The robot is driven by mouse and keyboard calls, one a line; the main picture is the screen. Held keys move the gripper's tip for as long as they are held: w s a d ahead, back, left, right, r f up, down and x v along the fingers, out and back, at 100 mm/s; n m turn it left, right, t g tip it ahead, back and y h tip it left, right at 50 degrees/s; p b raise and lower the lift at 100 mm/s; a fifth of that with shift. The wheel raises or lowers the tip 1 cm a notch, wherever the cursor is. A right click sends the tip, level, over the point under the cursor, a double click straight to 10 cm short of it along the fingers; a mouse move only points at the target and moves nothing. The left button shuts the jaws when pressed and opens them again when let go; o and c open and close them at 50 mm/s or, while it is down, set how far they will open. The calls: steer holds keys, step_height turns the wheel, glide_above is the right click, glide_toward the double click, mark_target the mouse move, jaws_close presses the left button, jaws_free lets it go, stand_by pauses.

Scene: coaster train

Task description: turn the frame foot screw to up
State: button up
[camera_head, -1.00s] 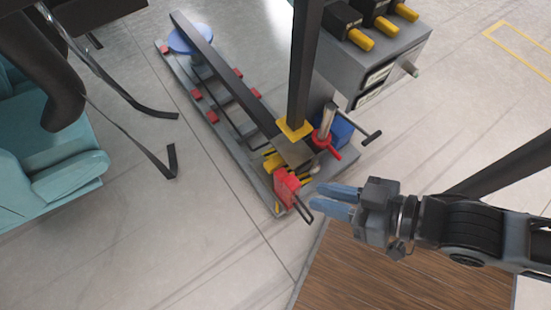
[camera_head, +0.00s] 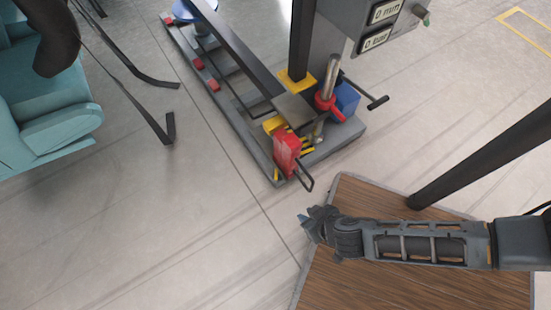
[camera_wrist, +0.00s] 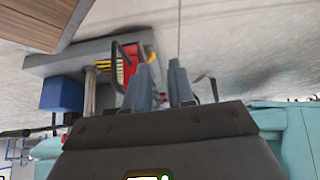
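A long grey frame (camera_head: 218,108) lies on the floor. At its near end stand a red block (camera_head: 287,151) with a black wire loop, a silver post (camera_head: 331,72) with a red collar (camera_head: 328,107), and a blue box (camera_head: 346,97) with a black T-bar (camera_head: 377,102) beside it. I cannot tell which part is the foot screw. My gripper (camera_head: 310,226) is in the air in front of the red block, apart from it. In the wrist view its two blue-grey fingers (camera_wrist: 164,80) stand apart, with nothing seen between them; the red block (camera_wrist: 130,53) shows behind.
A wooden platform (camera_head: 400,275) lies below my arm. A grey box with displays (camera_head: 372,25) stands at the back right. A dark slanted post (camera_head: 480,155) is at the right. A teal seat (camera_head: 55,135) and black straps are at the left. Open floor (camera_head: 170,220) lies left of the gripper.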

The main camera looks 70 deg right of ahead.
steer(key=w+d+f+m+g+h+b, duration=0.1)
steer(key=w+d+f+m+h+b, duration=0.15)
steer(key=f, duration=0.35)
steer(key=w+d+f+m+g+h+b, duration=0.1)
steer(key=w+d+f+h+b, duration=0.15)
steer(key=f, duration=0.35)
steer(key=m+t+h+b, duration=0.1)
steer(key=m+h+b, duration=0.3)
steer(key=h, duration=0.1)
glide_toward(276, 174)
steer(key=d, duration=0.2)
steer(key=x, duration=0.2)
steer(key=b+x, duration=0.1)
steer(key=x, duration=0.4)
steer(key=shift+w+a+f+b, duration=0.15)
steer(key=shift+w+f+b, duration=0.1)
steer(key=shift+b, duration=0.1)
steer(key=shift+y, duration=0.3)
jaws_close()
